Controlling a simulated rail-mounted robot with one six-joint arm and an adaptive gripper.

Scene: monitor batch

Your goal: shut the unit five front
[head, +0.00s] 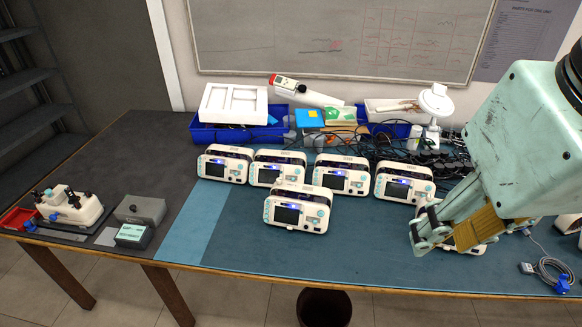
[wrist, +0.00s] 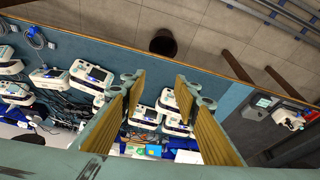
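Several white monitor units stand on the blue mat. In the head view, a back row holds units at the left (head: 225,163), centre left (head: 277,169), centre right (head: 342,174) and right (head: 403,181). One unit (head: 298,207) stands in front of them with a lit screen. Another unit (head: 466,248) is mostly hidden behind my gripper (head: 440,238). I cannot read unit numbers or tell which front is open. In the wrist view, my gripper (wrist: 158,82) has its yellow-padded fingers apart with nothing held. A white unit (wrist: 92,76) is left of the fingers.
Blue bins (head: 240,132), a white fan-like stand (head: 436,104) and tangled black cables lie behind the units. A coiled grey cable (head: 553,268) lies at the right. A white device (head: 72,207) and grey boxes stand left. The mat's front strip is mostly clear.

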